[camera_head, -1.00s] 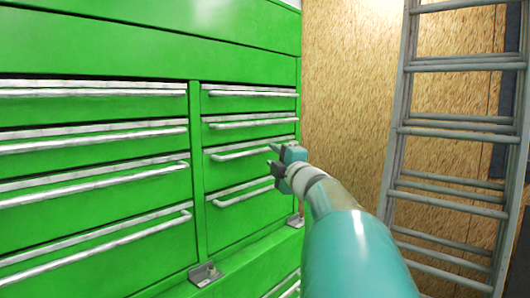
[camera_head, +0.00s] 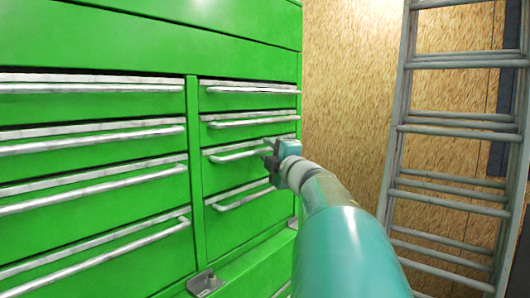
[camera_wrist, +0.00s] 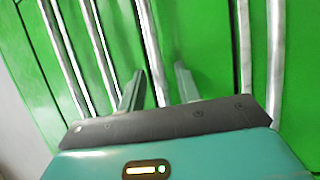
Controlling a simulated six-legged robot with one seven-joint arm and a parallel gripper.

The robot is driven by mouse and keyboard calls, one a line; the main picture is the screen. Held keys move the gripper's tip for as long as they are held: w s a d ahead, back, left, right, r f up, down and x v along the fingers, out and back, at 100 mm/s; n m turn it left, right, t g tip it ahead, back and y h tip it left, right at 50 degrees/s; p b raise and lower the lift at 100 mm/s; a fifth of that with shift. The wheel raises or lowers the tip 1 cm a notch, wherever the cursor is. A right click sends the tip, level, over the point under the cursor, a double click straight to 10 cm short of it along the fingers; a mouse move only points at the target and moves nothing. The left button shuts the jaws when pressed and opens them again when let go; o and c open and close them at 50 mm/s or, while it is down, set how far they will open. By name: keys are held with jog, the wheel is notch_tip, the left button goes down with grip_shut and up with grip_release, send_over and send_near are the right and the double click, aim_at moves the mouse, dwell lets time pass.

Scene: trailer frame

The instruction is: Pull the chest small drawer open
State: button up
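The green chest (camera_head: 150,30) fills the left and middle of the head view. Its right column holds several small drawers with silver bar handles, and all of them look shut. The third small drawer's handle (camera_head: 235,156) runs to my gripper (camera_head: 267,152). In the wrist view my gripper (camera_wrist: 160,75) has its two teal fingers apart, with a silver handle bar (camera_wrist: 152,52) between them in the picture. The fingers do not look closed on the bar. Whether either finger touches it, I cannot tell.
Wider drawers (camera_head: 90,165) with long handles fill the left column. A metal bracket (camera_head: 205,282) sits low on the chest. A grey ladder (camera_head: 395,140) leans on the wooden wall (camera_head: 345,80) at the right.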

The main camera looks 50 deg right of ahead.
jog(key=shift+d, duration=0.2)
jog(key=shift+s, duration=0.1)
grip_shut()
